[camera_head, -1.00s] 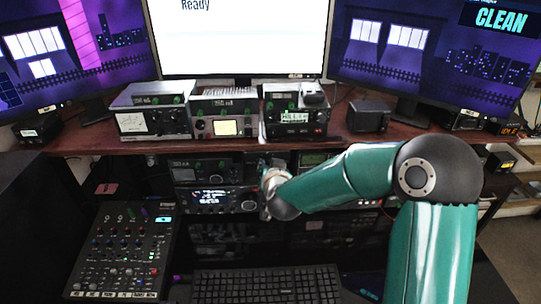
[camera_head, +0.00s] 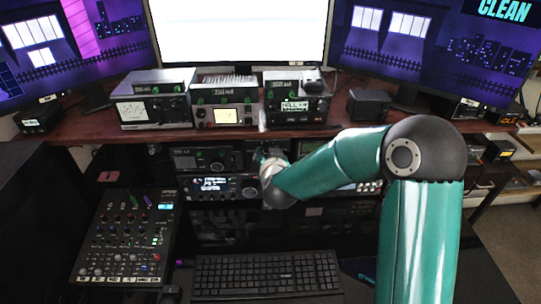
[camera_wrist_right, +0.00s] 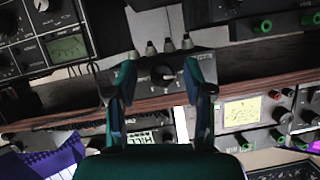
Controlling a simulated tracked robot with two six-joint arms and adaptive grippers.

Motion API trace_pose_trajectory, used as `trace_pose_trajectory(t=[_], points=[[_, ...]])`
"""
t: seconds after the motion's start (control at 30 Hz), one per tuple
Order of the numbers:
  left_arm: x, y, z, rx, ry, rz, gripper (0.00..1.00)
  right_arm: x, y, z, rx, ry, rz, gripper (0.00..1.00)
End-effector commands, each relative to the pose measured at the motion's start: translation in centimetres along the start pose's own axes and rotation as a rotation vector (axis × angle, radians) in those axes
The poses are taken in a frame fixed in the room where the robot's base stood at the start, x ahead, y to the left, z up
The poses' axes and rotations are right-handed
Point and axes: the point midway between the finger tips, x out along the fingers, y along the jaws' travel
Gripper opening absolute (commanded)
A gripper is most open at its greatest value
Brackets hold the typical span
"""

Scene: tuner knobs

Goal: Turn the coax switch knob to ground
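The coax switch box (camera_wrist_right: 147,66) shows in the right wrist view, with several connectors along its top edge in that picture. Its dark round knob (camera_wrist_right: 163,74) with a light pointer mark is at the middle of its face. My right gripper (camera_wrist_right: 160,66) is open, with one finger on each side of the knob and visible gaps between. I cannot tell how deep the fingertips reach. In the head view my right gripper (camera_head: 268,160) is at the shelf under the desk top, and my forearm partly hides it. The knob cannot be made out there. My left gripper is not in view.
Radio units (camera_head: 212,187) flank the switch on the lower shelf. More boxes (camera_head: 226,105) stand on the wooden desk top (camera_head: 90,132) above. A mixer (camera_head: 125,240) and a keyboard (camera_head: 268,274) lie in front. Cables run near the switch in the wrist view.

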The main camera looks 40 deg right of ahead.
Motion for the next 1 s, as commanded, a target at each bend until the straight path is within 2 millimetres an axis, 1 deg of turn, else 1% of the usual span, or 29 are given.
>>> trace_pose_trajectory(t=[0.23, 0.37, 0.47, 0.7, 0.8, 0.9, 1.0], points=[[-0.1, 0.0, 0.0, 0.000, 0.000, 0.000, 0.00, -0.3, -0.1, -0.3, 0.001, 0.005, -0.002, 0.52], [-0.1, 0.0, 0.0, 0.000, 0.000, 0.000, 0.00, -1.5, -0.1, -0.3, 0.000, 0.005, -0.004, 0.52], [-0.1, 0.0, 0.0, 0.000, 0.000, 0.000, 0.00, -3.1, -0.1, -0.2, 0.001, 0.006, -0.004, 0.52], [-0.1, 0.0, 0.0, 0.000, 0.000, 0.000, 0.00, -8.0, -0.1, -0.1, 0.000, 0.005, -0.005, 0.52], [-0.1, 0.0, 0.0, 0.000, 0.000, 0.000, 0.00, -9.8, -0.1, 0.0, 0.001, 0.004, -0.004, 0.52], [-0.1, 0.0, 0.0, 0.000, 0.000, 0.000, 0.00, -11.1, -0.1, 0.0, 0.000, 0.004, -0.004, 0.52], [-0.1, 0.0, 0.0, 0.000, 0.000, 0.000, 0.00, -11.8, 0.0, 0.1, 0.001, 0.002, -0.002, 0.52]])
